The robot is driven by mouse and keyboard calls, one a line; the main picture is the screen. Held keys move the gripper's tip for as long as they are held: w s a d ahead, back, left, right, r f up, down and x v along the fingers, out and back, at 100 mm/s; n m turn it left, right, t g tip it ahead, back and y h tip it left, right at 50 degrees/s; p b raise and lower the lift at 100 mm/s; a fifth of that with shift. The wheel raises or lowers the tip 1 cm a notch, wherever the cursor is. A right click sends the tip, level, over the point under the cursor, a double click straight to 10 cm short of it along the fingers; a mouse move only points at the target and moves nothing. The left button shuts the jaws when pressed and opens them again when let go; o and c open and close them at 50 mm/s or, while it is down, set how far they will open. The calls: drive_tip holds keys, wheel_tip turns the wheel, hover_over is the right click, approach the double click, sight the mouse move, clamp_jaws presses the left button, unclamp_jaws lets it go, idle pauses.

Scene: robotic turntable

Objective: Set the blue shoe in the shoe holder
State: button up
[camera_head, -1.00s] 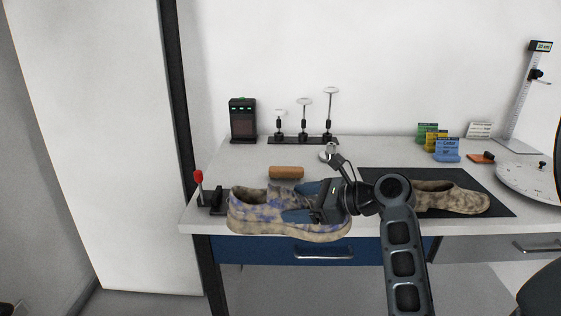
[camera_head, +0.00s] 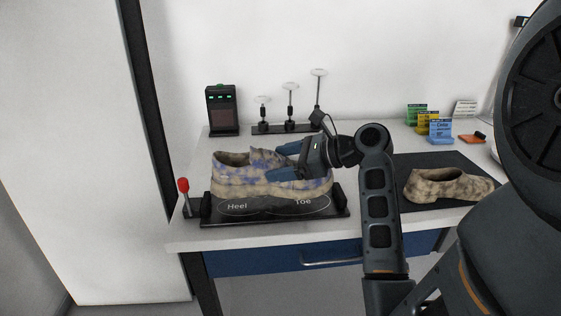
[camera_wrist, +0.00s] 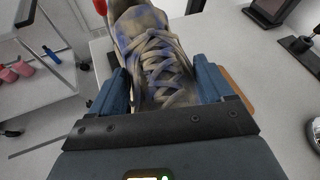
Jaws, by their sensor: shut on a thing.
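The blue shoe (camera_head: 232,178) is beige with blue patches, its heel to the left and its toe to the right. It is level over the black shoe holder (camera_head: 210,220), whose front labels "Heel" and "Toe" show below it. I cannot tell whether its sole touches the holder. My gripper (camera_head: 283,162) comes from the right and is shut on the shoe, its blue fingers on either side of the lacing. The wrist view shows the laced top of the shoe (camera_wrist: 158,62) between the fingers; the sole is hidden there.
A red-knobbed lever (camera_head: 184,188) stands at the holder's left end. Behind are a black box with green lights (camera_head: 222,108) and a rack of disc stands (camera_head: 290,112). A beige shoe (camera_head: 446,186) lies on a dark mat (camera_head: 432,164) to the right, with coloured cards (camera_head: 428,122) behind it.

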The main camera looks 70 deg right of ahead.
drive_tip(key=shift+f+b, duration=0.9)
drive_tip(key=shift+b, duration=0.25)
drive_tip(key=shift+f+p, duration=0.35)
drive_tip(key=shift+f, duration=1.35)
drive_tip(key=o, duration=1.2)
drive_tip(key=shift+c, duration=0.2)
drive_tip(key=shift+v, duration=3.95)
drive_tip(key=shift+f, duration=0.1)
